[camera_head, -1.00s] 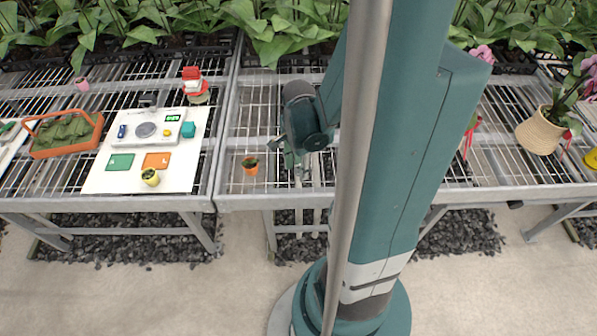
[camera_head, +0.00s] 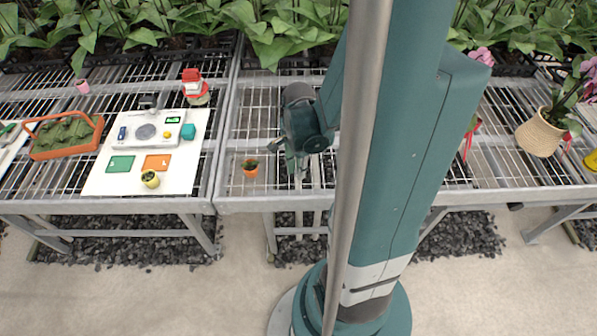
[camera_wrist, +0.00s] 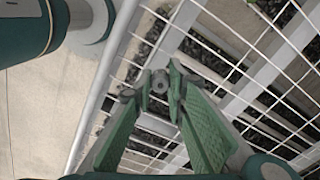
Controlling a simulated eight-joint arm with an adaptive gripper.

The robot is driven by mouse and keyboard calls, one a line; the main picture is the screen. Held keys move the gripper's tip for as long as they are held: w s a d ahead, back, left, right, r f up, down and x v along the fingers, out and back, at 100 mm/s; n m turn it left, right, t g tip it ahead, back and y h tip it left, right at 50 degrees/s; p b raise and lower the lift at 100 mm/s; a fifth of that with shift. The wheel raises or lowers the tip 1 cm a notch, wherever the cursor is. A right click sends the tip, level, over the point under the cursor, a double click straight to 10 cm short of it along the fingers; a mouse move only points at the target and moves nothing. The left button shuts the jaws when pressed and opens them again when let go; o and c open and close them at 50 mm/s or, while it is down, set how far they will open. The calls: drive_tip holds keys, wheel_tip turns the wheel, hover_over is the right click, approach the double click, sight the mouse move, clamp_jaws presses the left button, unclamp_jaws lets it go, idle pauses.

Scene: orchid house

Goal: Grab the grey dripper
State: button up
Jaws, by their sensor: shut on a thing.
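The grey dripper (camera_wrist: 159,79) is a small round piece with a dark hole in its end. It shows in the wrist view between the fingertips of my gripper (camera_wrist: 153,88). The green fingers are closed on it, over the wire bench top. In the camera_head view my gripper (camera_head: 294,162) hangs near the front edge of the middle bench, right of a small orange pot. The dripper cannot be made out in that view.
The small orange pot (camera_head: 250,168) with a plant stands close left of my gripper. On the left bench are a white board (camera_head: 188,178), a scale (camera_head: 120,139) and an orange basket (camera_head: 95,146). A woven pot (camera_head: 538,136) stands at the right. Leafy plants line the back.

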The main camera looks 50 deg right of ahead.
drive_tip(key=shift+r, duration=0.2)
wheel_tip(320, 180, up, 10)
drive_tip(key=p, duration=0.3)
drive_tip(key=shift+f, duration=0.2)
idle(0.4)
drive_tip(key=shift+w+a, duration=0.1)
drive_tip(key=shift+w, duration=0.05)
idle(0.5)
